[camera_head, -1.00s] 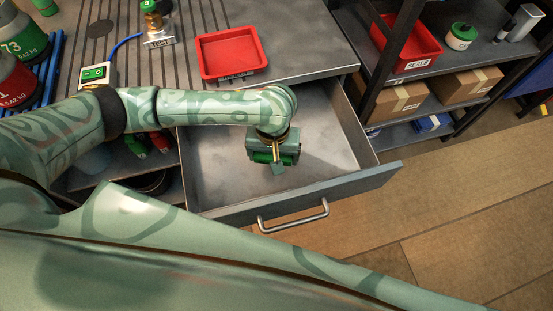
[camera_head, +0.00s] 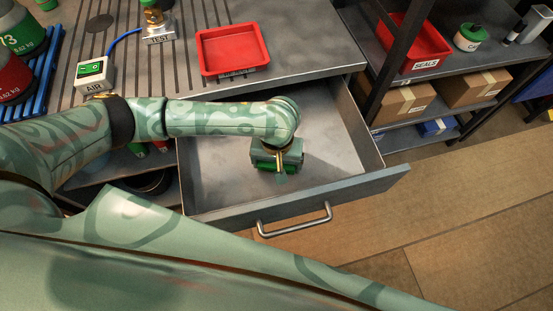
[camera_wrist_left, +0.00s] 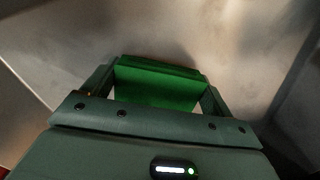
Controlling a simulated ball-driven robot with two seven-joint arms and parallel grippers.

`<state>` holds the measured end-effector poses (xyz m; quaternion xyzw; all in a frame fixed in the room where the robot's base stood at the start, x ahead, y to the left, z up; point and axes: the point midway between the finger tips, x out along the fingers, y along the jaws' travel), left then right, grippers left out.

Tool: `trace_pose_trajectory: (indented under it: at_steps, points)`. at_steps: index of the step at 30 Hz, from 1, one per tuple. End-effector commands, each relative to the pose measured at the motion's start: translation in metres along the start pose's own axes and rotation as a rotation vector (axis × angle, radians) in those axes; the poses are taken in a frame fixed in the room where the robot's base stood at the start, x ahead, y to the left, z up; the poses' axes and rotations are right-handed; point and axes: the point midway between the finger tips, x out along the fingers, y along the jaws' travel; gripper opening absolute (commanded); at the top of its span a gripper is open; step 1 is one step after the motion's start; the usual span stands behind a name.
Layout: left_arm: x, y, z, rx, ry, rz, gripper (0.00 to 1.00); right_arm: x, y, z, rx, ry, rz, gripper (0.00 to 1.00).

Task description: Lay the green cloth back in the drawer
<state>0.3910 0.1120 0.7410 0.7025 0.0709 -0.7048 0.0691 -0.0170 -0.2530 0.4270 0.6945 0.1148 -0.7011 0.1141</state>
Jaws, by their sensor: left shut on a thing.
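The green cloth (camera_wrist_left: 155,84) is a folded bright green piece between the fingers of my left gripper in the left wrist view. My left gripper (camera_head: 277,172) is shut on it, inside the open metal drawer (camera_head: 340,165) in the head view. There the gripper hides most of the cloth (camera_head: 292,168); only a little green shows. The cloth is low over the drawer's bare floor, and I cannot tell whether it touches it. My right gripper is not in view.
The drawer stands pulled out, its handle (camera_head: 296,222) at the front. A red tray (camera_head: 232,50) sits on the bench above. Shelves with a red seals bin (camera_head: 410,40) and cardboard boxes (camera_head: 404,104) stand to the right. The rest of the drawer floor is clear.

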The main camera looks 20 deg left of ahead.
Motion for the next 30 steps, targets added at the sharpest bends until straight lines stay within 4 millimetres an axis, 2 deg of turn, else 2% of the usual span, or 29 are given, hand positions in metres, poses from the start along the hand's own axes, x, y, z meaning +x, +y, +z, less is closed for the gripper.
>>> trace_pose_trajectory:
  at_steps: [1,2,3,10,14,15,18,24,30]
  points:
    - [0.000,0.000,0.000,0.000,0.000,0.000,0.63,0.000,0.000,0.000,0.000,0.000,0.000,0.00]
    - [0.000,0.000,0.000,0.000,0.000,0.000,0.91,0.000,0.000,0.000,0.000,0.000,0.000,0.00]
    - [0.000,0.000,0.000,0.000,0.000,0.000,1.00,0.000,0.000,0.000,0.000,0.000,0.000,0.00]
    - [0.000,0.000,0.000,0.000,0.000,0.000,1.00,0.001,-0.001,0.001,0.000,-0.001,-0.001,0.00]
    - [-0.006,0.000,-0.001,0.001,0.000,0.001,1.00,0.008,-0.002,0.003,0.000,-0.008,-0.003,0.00]
    - [-0.013,0.000,-0.001,0.001,0.001,0.001,1.00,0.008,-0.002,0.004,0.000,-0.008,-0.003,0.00]
    - [-0.048,0.000,-0.001,-0.001,0.008,0.001,1.00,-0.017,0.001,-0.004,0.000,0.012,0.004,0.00]
    - [-0.099,0.000,-0.001,0.000,0.007,0.001,1.00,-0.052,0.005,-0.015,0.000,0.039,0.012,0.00]
    - [-0.127,0.000,0.000,-0.001,0.002,0.000,1.00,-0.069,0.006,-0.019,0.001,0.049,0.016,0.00]
